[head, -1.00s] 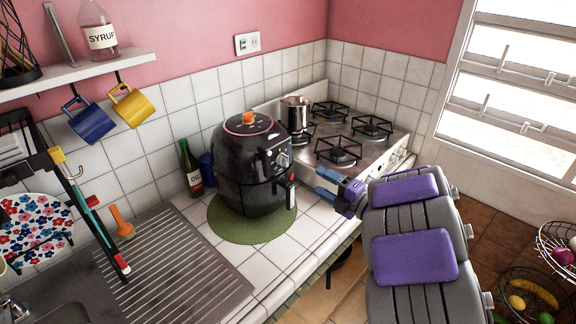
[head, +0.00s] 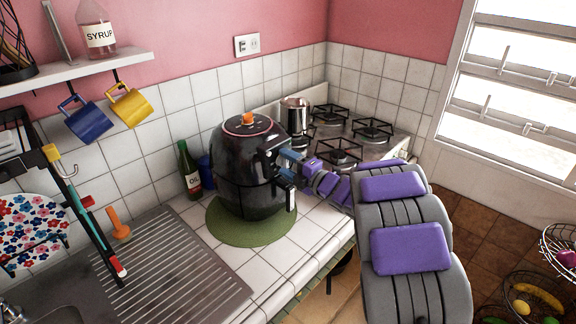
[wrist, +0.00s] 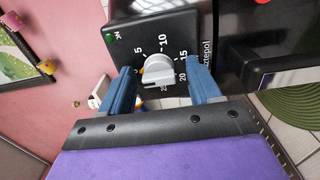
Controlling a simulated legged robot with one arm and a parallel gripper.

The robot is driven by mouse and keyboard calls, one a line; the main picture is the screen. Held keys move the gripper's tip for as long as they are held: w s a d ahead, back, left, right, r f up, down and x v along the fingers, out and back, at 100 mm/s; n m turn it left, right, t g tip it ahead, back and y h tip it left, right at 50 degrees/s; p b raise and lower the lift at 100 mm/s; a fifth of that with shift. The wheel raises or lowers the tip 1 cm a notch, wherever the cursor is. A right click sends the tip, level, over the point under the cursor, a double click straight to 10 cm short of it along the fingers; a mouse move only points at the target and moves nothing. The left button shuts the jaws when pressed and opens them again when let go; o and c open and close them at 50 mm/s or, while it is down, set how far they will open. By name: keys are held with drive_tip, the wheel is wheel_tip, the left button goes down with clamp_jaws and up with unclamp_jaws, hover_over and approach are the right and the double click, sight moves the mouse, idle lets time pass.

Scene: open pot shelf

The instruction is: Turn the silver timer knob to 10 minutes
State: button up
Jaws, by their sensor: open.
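A black air fryer (head: 240,172) stands on a round green mat (head: 236,232) on the tiled counter. Its silver timer knob (wrist: 158,70) shows in the wrist view on a black dial panel (wrist: 150,38) with printed numbers, among them 5, 10, 15 and 20. My gripper (wrist: 158,84) is open, with one blue finger on each side of the knob. I cannot tell whether either finger touches it. In the head view my gripper (head: 287,166) is at the front of the fryer and hides the knob.
A gas stove (head: 352,140) with a metal pot (head: 296,116) is behind and right of the fryer. A green bottle (head: 189,170) stands left of it. A steel sink drainboard (head: 172,262) is at the front left. The fryer's drawer handle (head: 290,197) is below my gripper.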

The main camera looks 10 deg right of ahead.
drive_tip(key=shift+c, duration=0.2)
drive_tip(key=c, duration=1)
drive_tip(key=shift+f, duration=0.1)
